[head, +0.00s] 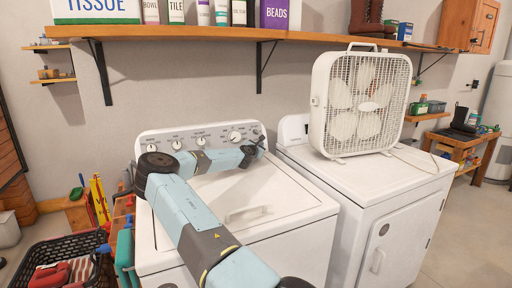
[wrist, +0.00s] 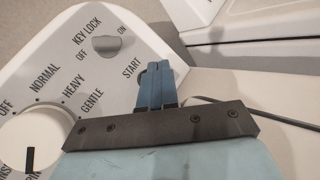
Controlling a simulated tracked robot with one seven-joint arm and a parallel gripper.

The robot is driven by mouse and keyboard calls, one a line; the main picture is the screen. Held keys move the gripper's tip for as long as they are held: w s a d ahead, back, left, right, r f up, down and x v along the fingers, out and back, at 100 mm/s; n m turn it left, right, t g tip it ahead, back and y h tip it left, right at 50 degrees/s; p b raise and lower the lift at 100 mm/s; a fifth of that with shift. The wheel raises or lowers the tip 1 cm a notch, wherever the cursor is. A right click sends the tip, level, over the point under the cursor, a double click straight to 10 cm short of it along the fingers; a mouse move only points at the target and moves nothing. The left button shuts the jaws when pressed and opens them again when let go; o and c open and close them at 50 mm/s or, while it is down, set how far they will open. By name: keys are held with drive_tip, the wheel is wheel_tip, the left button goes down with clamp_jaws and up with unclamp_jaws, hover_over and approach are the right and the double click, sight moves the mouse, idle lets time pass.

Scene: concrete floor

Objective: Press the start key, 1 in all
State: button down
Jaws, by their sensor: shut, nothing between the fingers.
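The white washer (head: 240,200) has a slanted control panel (head: 160,139) along its back, with several knobs. In the wrist view the panel (wrist: 60,60) carries the printed word START (wrist: 132,67). My gripper (wrist: 156,68) is shut and empty, its blue fingertips just right of that word. A dark curved edge (wrist: 141,75), possibly the start key's rim, shows beside the fingers; the rest is hidden behind them. I cannot tell whether the tips touch it. In the head view my gripper (head: 260,146) is at the panel's right end.
A KEY LOCK switch (wrist: 107,44) and a large dial (wrist: 36,140) sit left of my fingers. A white dryer (head: 365,200) with a box fan (head: 360,100) on it stands to the right. A wooden shelf (head: 330,43) hangs above. A black basket (head: 60,255) is at lower left.

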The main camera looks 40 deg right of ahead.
drive_tip(key=shift+s+a+r, duration=0.2)
drive_tip(key=shift+s+r, duration=0.05)
drive_tip(key=shift+s, duration=0.5)
drive_tip(key=shift+s+a+r, duration=0.15)
drive_tip(key=shift+s+r, duration=0.15)
drive_tip(key=shift+s, duration=0.45)
drive_tip(key=shift+s+a+r, duration=0.2)
drive_tip(key=shift+s+r, duration=0.05)
drive_tip(key=shift+s, duration=0.5)
drive_tip(key=shift+s, duration=0.1)
